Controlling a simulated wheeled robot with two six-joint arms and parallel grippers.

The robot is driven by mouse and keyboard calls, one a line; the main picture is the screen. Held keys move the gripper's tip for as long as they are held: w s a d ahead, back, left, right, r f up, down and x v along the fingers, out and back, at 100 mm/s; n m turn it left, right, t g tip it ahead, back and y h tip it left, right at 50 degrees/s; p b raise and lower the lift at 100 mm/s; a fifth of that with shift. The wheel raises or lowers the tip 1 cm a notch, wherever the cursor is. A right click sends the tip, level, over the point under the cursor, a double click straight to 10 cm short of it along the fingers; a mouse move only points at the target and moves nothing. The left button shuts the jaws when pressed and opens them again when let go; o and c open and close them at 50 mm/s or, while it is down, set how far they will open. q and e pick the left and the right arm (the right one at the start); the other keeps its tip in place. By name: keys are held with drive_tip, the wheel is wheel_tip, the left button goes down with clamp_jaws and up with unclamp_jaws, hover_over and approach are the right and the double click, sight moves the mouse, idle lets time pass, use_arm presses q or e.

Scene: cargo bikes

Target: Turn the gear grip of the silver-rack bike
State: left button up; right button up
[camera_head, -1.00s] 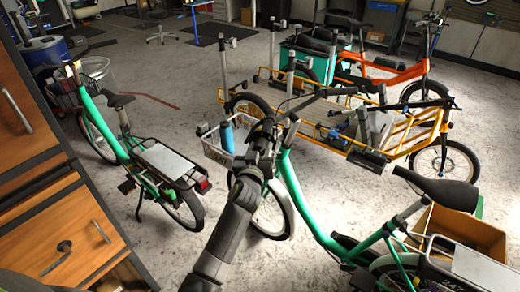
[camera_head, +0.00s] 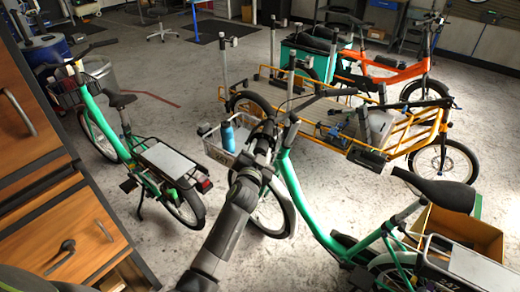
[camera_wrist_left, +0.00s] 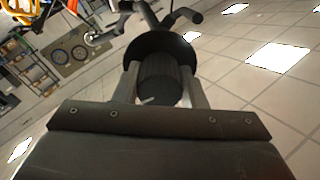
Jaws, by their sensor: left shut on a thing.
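The green bike (camera_head: 300,195) in the foreground has a silver rear rack (camera_head: 470,262), a front basket (camera_head: 222,152) and a dark handlebar. My left gripper (camera_head: 265,138) is at the left end of its handlebar, seen from behind; my own wrist hides the grip there. In the left wrist view, my two fingers stand on either side of a dark ribbed grip (camera_wrist_left: 160,85) and are shut on it. A round black flange (camera_wrist_left: 160,45) sits just beyond the fingers, with the bar and a lever behind it. My right gripper is in neither current view.
A second green bike (camera_head: 108,135) with a grey rear rack stands at left, beside a wooden cabinet (camera_head: 70,210). A yellow cargo bike (camera_head: 400,145) and an orange bike (camera_head: 395,75) stand behind. A blue bottle (camera_head: 227,136) stands in the basket.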

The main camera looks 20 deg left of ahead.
idle(0.6)
use_arm(q)
drive_tip(key=o, duration=1)
drive_tip(key=s+p, duration=0.2)
drive_tip(key=s, duration=0.3)
drive_tip(key=s+p, duration=0.3)
drive_tip(key=s, duration=0.3)
drive_tip(key=s+d+p, duration=0.1)
drive_tip(key=s+p, duration=0.2)
drive_tip(key=s, duration=0.3)
drive_tip(key=shift+s+d+r, duration=0.1)
drive_tip(key=shift+s, duration=0.05)
